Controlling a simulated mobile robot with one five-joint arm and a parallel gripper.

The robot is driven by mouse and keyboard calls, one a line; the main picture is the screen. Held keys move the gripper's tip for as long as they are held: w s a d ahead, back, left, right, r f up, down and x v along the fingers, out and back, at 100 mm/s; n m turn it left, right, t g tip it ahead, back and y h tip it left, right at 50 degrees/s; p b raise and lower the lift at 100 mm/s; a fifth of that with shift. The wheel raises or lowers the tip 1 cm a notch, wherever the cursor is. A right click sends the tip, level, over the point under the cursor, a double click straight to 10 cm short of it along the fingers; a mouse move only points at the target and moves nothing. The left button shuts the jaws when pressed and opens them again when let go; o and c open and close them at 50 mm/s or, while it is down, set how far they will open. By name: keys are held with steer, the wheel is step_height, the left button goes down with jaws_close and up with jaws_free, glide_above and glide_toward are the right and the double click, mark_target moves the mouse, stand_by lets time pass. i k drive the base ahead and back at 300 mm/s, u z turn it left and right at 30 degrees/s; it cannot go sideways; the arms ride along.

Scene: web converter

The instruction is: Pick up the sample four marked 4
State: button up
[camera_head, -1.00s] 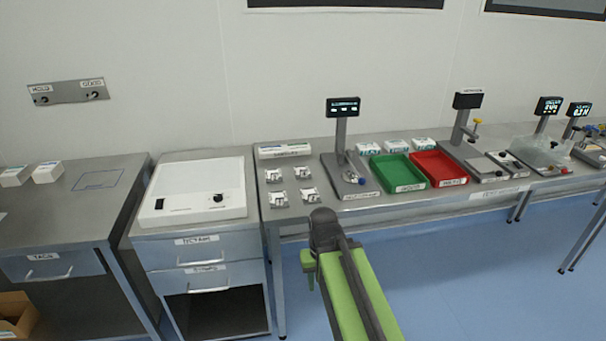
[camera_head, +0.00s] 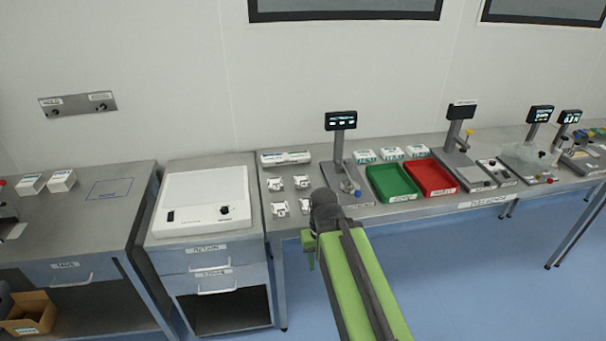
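Several small white samples lie in two rows at the left end of the long steel bench. The back row has a left sample (camera_head: 275,184) and a right sample (camera_head: 301,182). The front row has a left sample (camera_head: 280,209) and a right one (camera_head: 305,206) close to my arm. Their marks are too small to read, so I cannot tell which is the 4. My green arm reaches in from the bottom, its dark end in front of the bench edge near the front right sample. My gripper (camera_head: 308,248) shows only as a green part; its fingers are not clear.
A display stand (camera_head: 341,150) rises behind my arm's end. To its right are a green tray (camera_head: 392,196) and a red tray (camera_head: 431,191). A white device (camera_head: 203,200) stands on the cabinet at left.

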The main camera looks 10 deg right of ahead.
mark_target(302, 181)
steer(key=z, duration=0.15)
steer(key=i, duration=1.65)
steer(key=u, duration=1.95)
